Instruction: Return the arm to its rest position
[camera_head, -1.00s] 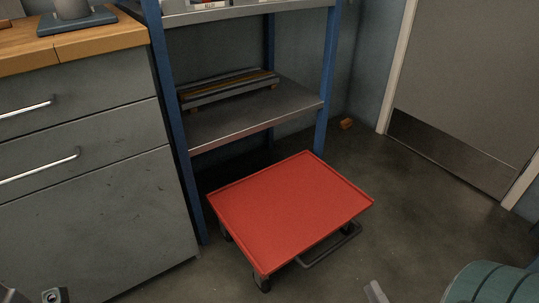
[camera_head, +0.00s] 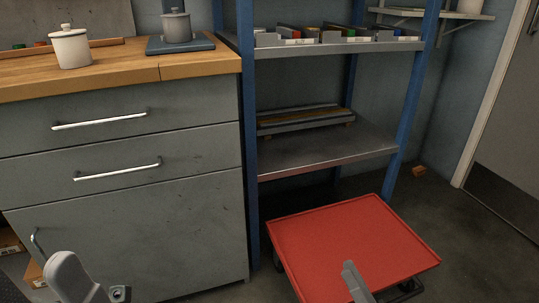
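The red-topped cart (camera_head: 340,236) stands low on the floor at the lower right, on dark castors. My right gripper (camera_head: 354,282) reaches in at the bottom edge as a narrow grey finger shape in front of the cart's top. Only its tip part shows, and I cannot tell whether its fingers are apart. No object shows in it. Pale grey parts of my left arm (camera_head: 72,277) show at the bottom left, before the cabinet. Its fingers do not show.
A grey drawer cabinet (camera_head: 130,215) with a wooden top stands left. A lidded pale pot (camera_head: 70,47) and a grey pot (camera_head: 177,27) stand on it. Blue-post shelving (camera_head: 330,158) stands behind the cart. Open floor lies right, before the grey door (camera_head: 510,150).

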